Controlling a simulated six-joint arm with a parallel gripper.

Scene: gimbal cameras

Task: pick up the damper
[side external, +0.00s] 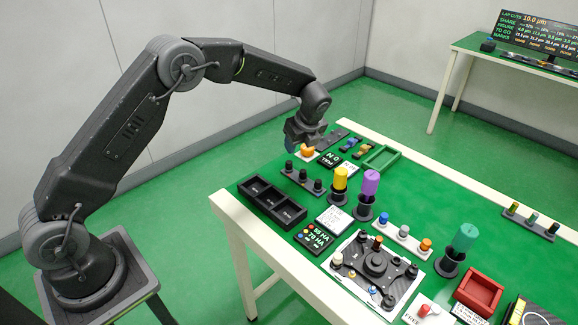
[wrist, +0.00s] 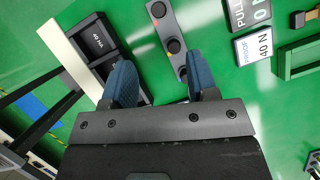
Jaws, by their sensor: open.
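No label I can read names the damper. Several black round knobs stand on a grey strip (side external: 303,179), likely the dampers; the strip also shows in the wrist view (wrist: 165,28). My gripper (side external: 300,147) is above the far left part of the table, beyond the strip. In the wrist view my gripper (wrist: 160,76) has its blue fingers apart with nothing between them. Two knobs show plainly ahead of the fingers; another, near the right finger, is partly hidden by it.
A black compartment tray (side external: 271,205) lies at the near left edge. Yellow (side external: 340,178), purple (side external: 370,183) and teal (side external: 465,237) cylinders stand in black holders. A green frame (side external: 382,158), a plate with a black hub (side external: 376,265) and a red tray (side external: 479,292) also occupy the table.

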